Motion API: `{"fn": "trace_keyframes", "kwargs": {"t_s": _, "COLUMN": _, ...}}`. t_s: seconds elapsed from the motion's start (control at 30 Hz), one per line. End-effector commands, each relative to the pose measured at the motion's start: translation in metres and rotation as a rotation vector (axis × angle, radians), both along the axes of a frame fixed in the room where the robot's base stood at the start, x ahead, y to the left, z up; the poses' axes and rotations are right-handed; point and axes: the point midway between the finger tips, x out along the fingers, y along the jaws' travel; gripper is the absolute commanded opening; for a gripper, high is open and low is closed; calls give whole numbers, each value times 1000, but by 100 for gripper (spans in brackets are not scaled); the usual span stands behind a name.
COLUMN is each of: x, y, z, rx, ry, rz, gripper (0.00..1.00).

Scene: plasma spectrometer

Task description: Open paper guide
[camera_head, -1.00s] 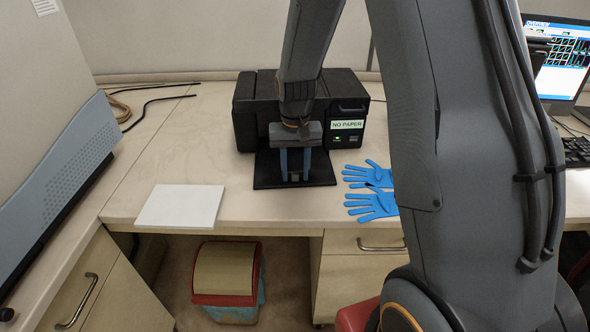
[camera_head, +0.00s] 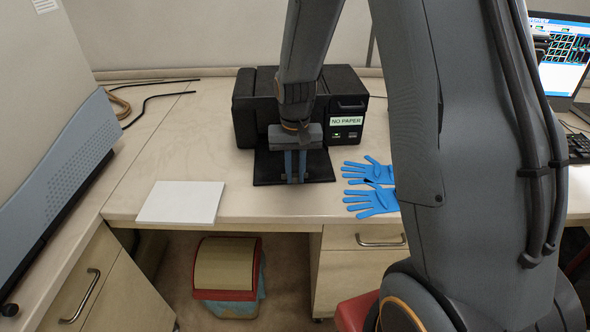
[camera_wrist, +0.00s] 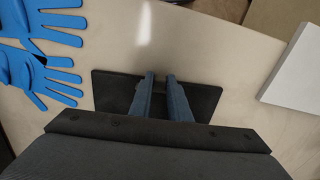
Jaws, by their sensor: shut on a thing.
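The black printer (camera_head: 262,105) stands at the back of the desk with a "NO PAPER" label (camera_head: 346,121) on its front. Its flat black tray (camera_head: 268,167) reaches out toward the desk's front edge and also shows in the wrist view (camera_wrist: 108,92). My gripper (camera_head: 295,180) points down over the middle of the tray. Its blue-grey fingers are close together at the tray's outer part, also in the wrist view (camera_wrist: 160,77). They are shut on the paper guide, which they hide almost entirely.
A white paper stack (camera_head: 181,202) lies left of the tray and shows in the wrist view (camera_wrist: 296,75). Blue gloves (camera_head: 371,199) lie close to the right. A bin (camera_head: 228,278) stands under the desk. The desk between the stack and tray is clear.

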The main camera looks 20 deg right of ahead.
Motion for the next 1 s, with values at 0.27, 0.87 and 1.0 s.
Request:
{"fn": "trace_keyframes", "kwargs": {"t_s": 0.27, "x": 1, "y": 0, "z": 0, "rx": 1, "ry": -2, "rz": 0, "gripper": 36}}
{"fn": "trace_keyframes", "kwargs": {"t_s": 0.87, "x": 2, "y": 0, "z": 50, "rx": 1, "ry": -6, "rz": 0, "gripper": 36}}
{"fn": "trace_keyframes", "kwargs": {"t_s": 1.0, "x": 2, "y": 1, "z": 67, "rx": 0, "ry": -6, "rz": 0, "gripper": 36}}
